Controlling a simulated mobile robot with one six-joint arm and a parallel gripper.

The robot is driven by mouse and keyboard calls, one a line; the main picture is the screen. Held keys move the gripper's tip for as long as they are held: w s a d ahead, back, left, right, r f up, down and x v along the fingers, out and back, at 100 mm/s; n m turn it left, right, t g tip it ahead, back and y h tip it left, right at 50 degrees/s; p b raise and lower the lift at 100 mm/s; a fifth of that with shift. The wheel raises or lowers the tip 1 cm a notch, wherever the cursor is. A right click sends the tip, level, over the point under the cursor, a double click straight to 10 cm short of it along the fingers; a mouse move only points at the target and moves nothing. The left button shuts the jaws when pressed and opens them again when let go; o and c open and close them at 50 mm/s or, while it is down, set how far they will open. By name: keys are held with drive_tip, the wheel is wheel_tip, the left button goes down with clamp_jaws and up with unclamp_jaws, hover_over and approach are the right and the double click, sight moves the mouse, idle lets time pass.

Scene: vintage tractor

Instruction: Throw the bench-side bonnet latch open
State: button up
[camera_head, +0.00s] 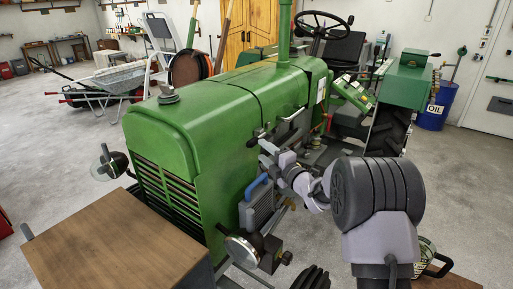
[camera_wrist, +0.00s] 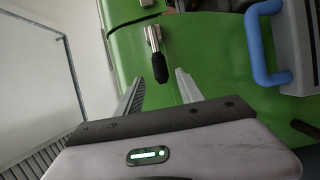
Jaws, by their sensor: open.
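The green bonnet (camera_head: 215,105) of the tractor fills the middle of the head view. In the wrist view, a bonnet latch (camera_wrist: 157,58) with a metal root and a black grip lies against the green panel (camera_wrist: 210,50), its grip pointing down the picture. My gripper (camera_wrist: 159,77) is open, one finger on each side of the grip's line, with gaps to both sides. Contact with the latch is not visible. In the head view my gripper (camera_head: 264,149) is at the bonnet's side, near a small dark grip (camera_head: 252,142).
A blue handle (camera_wrist: 258,42) on a grey box stands right of the latch; it also shows in the head view (camera_head: 257,182). A headlamp (camera_head: 241,250) juts out below. A brown-topped block (camera_head: 115,245) stands at front left. The steering wheel (camera_head: 322,25) is behind.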

sight(255, 144)
drive_tip(key=x, duration=0.5)
clamp_jaws()
idle(1.4)
